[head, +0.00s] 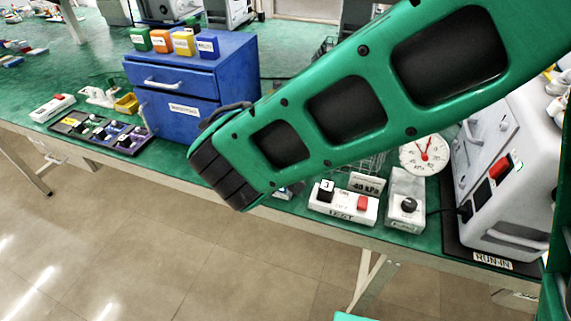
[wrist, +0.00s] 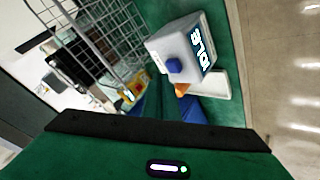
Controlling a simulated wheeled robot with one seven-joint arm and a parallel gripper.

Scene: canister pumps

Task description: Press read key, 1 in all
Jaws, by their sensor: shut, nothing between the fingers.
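A white box with a dark display reading "IDLE" (wrist: 201,48) shows in the wrist view, with a blue round key (wrist: 174,66) on its face. No label for a read key is legible. My gripper (wrist: 167,105) shows at the bottom of the wrist view, shut and empty; its fingertips are hard to make out. It is close to the box, with a visible gap to the blue key. In the head view my green arm crosses in front and hides most of that box. A small white and blue corner shows under the arm.
A white TEST panel with a red button (head: 362,203), a knob box (head: 405,205), a dial gauge (head: 424,154) and a grey machine (head: 515,165) stand at right. A wire basket (wrist: 100,40) is beside the box. A blue cabinet (head: 180,82) and a dark tray (head: 70,124) stand at left.

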